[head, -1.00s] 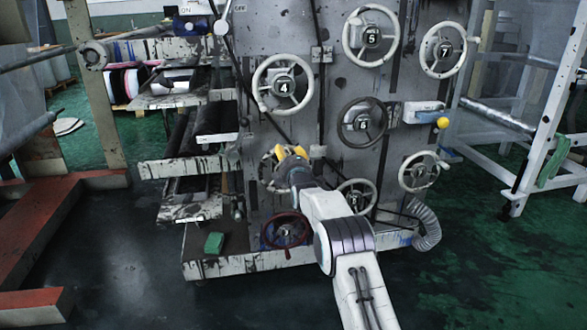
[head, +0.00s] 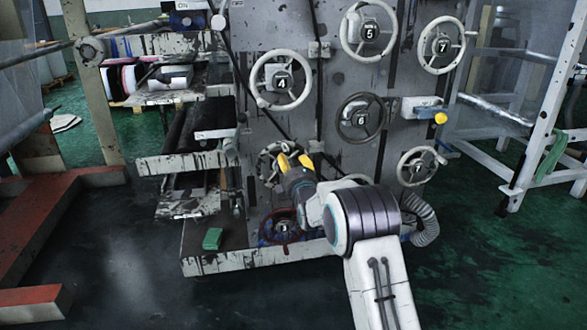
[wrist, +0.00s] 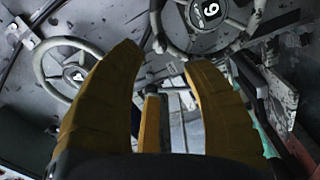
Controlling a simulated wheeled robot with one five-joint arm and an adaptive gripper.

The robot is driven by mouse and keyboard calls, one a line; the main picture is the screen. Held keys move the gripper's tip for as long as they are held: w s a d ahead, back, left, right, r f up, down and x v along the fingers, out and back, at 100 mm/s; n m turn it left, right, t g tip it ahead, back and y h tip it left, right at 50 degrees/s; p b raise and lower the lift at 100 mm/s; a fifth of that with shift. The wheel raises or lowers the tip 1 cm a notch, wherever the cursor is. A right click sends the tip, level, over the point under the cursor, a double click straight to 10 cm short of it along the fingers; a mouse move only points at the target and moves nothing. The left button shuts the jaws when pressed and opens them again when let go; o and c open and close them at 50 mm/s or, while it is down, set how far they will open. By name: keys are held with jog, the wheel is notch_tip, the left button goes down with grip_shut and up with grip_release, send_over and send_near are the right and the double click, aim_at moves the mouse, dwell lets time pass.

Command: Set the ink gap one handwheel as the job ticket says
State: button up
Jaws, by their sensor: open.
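Several numbered handwheels sit on the grey machine panel (head: 330,85): pale wheels 4 (head: 281,80), 5 (head: 369,27) and 7 (head: 440,45), and dark wheel 6 (head: 361,118). Lower down are a pale wheel (head: 420,166) at right, a red-rimmed wheel (head: 282,228), and a wheel (head: 266,164) partly behind my gripper. I cannot tell which is ink gap one, and no job ticket is readable. My gripper (head: 294,161) is open and empty in front of the panel. In the wrist view its yellow fingers (wrist: 163,55) stand apart, below a numbered wheel (wrist: 186,45).
A yellow-knobbed lever (head: 440,118) juts from the panel's right side. A green block (head: 212,239) lies on the lower ledge. Ink-stained rollers and shelves (head: 185,160) stand left, a white frame (head: 535,130) right. Dark floor is open at front left.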

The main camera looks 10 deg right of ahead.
jog(key=shift+s, duration=0.95)
jog(key=s+r+m+g+p, duration=0.6)
jog(key=s+r+m+p, duration=0.1)
jog(key=s+r+p, duration=1.3)
jog(key=s+r+m+g+p, duration=0.3)
jog(key=s+r+p, duration=0.1)
jog(key=s, duration=0.6)
jog(key=s+r+m+g+p, duration=0.2)
jog(key=s+p, duration=0.5)
jog(key=s, duration=0.4)
jog(key=s+r+m+g+p, duration=0.3)
jog(key=s+r+p, duration=0.3)
jog(key=s, duration=0.4)
jog(key=shift+s+r+m+g, duration=0.15)
jog(key=shift+r+m+g, duration=0.15)
jog(key=shift+m, duration=0.1)
